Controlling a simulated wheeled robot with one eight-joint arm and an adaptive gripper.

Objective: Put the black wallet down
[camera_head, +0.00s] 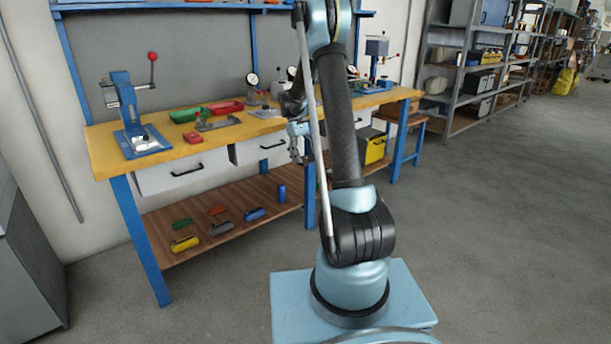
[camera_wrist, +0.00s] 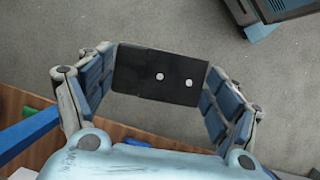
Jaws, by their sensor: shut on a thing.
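The black wallet (camera_wrist: 150,76) is held flat between the two blue-padded fingers of my gripper (camera_wrist: 158,85) in the wrist view. It is dark and rectangular, with two pale round studs on its face. My gripper is shut on its left and right edges. Bare grey floor shows beyond the wallet. In the head view my gripper (camera_head: 298,140) hangs near the front edge of the yellow-topped workbench (camera_head: 215,140). The wallet cannot be made out there, and my arm covers part of that area.
The bench top holds a blue press (camera_head: 128,110), a green tray (camera_head: 185,115) and a red tray (camera_head: 226,107). Below is a wooden shelf (camera_head: 165,225) with several small coloured items. A blue stool (camera_head: 405,135) stands right of the bench. Open floor (camera_head: 500,220) lies to the right.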

